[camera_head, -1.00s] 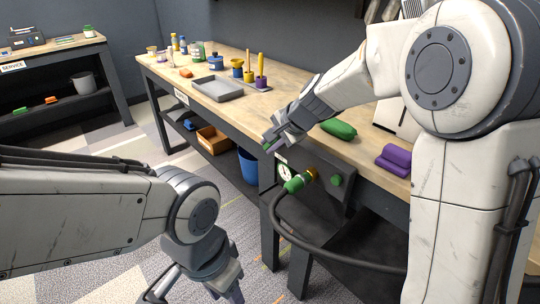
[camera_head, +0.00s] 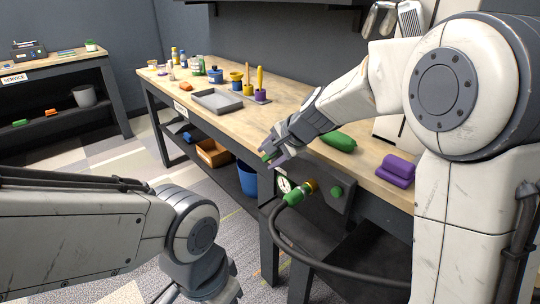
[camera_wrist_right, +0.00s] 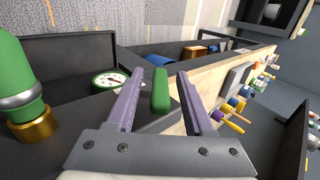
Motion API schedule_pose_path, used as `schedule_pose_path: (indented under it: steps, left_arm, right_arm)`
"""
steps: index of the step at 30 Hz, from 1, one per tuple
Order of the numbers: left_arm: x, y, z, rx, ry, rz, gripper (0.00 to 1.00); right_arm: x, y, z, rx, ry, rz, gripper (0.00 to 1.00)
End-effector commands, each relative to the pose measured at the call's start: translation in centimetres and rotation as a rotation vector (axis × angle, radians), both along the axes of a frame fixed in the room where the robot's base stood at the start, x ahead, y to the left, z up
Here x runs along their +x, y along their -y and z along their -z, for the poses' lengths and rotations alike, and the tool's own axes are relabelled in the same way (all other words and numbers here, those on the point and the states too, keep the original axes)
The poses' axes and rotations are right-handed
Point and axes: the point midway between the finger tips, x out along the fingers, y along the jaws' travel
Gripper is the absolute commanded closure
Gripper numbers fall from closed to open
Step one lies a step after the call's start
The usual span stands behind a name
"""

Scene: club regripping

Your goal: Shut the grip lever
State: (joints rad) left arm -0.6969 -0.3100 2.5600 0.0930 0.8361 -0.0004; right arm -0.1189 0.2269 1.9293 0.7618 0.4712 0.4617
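A green lever (camera_wrist_right: 160,90) stands between the fingers of my right gripper (camera_wrist_right: 158,76) in the right wrist view, with a gap on each side. How deep it sits between them is hard to tell. In the head view my right gripper (camera_head: 271,154) is open above the gauge (camera_head: 283,184), with a bit of green at its fingertips. A green hose coupling (camera_head: 293,197) with a brass collar (camera_head: 310,187) is on the dark panel below; the coupling also shows in the wrist view (camera_wrist_right: 18,80). My left gripper (camera_head: 222,292) is mostly cut off at the bottom edge.
On the bench (camera_head: 262,120) lie a green object (camera_head: 338,141), a purple object (camera_head: 397,168) and a grey tray (camera_head: 217,101). A blue bin (camera_head: 247,180) stands under the bench.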

Motion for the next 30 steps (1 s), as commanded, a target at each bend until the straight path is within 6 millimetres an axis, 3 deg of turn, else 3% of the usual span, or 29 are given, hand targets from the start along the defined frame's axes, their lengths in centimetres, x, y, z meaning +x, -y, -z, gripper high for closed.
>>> schedule_pose_path:
  steps: [5, 18, 30]
  left_arm:
    - [0.0, 0.0, -0.5, 0.000, 0.000, 0.000, 0.50]
    - [0.0, 0.0, -2.2, 0.000, 0.000, 0.000, 0.50]
    - [0.0, 0.0, -2.3, 0.000, 0.000, 0.000, 0.50]
  right_arm:
    - [-0.7, 0.5, -1.3, 0.001, 0.002, 0.001, 0.47]
    - [-4.8, 3.6, -7.3, 0.001, 0.002, 0.003, 0.47]
    - [-5.5, 4.0, -8.0, -0.001, -0.001, 0.000, 0.47]
